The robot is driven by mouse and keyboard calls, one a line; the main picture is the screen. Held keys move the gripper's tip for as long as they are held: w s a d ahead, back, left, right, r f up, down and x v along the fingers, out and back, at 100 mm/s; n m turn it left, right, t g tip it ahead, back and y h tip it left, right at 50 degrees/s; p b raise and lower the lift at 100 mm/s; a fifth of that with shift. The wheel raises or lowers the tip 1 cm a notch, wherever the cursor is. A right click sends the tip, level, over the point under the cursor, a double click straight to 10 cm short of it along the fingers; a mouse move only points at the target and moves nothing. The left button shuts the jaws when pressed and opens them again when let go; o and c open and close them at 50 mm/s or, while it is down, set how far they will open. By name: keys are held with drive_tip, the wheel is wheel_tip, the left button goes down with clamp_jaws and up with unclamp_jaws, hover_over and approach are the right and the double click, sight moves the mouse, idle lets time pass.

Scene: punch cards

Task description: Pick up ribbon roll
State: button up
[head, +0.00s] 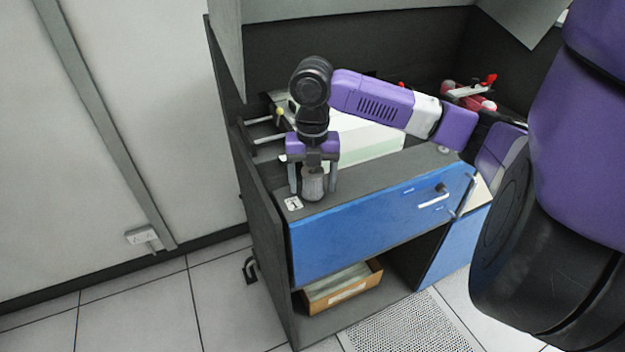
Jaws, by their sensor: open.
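A small grey rounded object, which looks like the ribbon roll (314,186), stands on the dark top of the blue-fronted cabinet, near its front left corner. My gripper (312,192) points down directly over it. The jaws are open, with one finger on the left of the roll and one on the right. A small gap shows on each side of the roll. The top of the roll is partly hidden under the gripper's palm.
A white marked tag (293,203) lies left of the roll. A pale box-like unit (365,140) stands behind my gripper, with red items (472,98) farther right. The dark side panel (262,215) bounds the cabinet's left. A box of cards (340,288) sits below.

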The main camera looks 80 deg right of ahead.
drive_tip(key=shift+f, duration=0.1)
drive_tip(key=shift+c, duration=0.2)
drive_tip(key=c, duration=1.4)
clamp_jaws()
